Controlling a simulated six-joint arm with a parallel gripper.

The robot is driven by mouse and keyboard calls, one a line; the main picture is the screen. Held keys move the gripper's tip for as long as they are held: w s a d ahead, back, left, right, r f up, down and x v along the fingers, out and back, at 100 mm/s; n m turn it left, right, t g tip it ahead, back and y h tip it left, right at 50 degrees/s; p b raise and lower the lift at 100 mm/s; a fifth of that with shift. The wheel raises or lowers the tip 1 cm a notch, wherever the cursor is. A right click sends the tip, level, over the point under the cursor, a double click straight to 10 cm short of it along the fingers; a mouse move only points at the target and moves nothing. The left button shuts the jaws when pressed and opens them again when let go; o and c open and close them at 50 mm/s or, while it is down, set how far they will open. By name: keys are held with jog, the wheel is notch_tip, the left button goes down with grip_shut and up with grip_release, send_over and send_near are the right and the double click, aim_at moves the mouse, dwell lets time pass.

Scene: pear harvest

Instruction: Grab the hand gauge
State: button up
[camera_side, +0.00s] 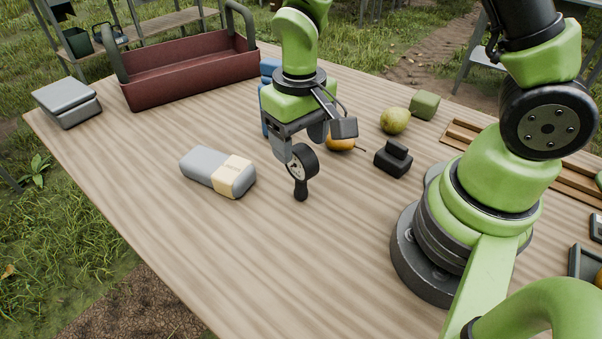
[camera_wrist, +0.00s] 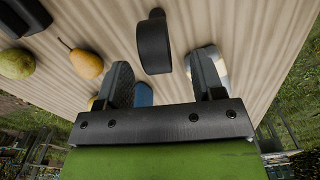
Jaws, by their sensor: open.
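The hand gauge (camera_side: 301,172) has a round black-rimmed dial with a light face and a short black handle. In the side view it is just below my gripper (camera_side: 302,143), its handle pointing toward the picture's bottom. In the wrist view the gauge (camera_wrist: 153,42) shows as a dark rounded body, with its dial end nearest my gripper (camera_wrist: 162,66). My gripper is open, and its two fingers stand on either side of that end, with gaps visible. I cannot tell how far the fingertips reach down around the gauge.
A grey block with a cream band (camera_side: 218,172) lies left of the gauge. A yellow pear (camera_side: 341,143), green pear (camera_side: 395,121) and black block (camera_side: 393,158) are on the right. A blue object (camera_side: 268,68) is partly hidden behind my gripper. A red carrier (camera_side: 190,75) stands farther back. The front table is clear.

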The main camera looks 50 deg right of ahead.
aim_at(301, 174)
jog(key=f, duration=0.4)
jog(key=shift+d+f, duration=0.25)
jog(key=shift+f, duration=0.15)
jog(key=c, duration=1.1)
jog(key=shift+r, duration=0.1)
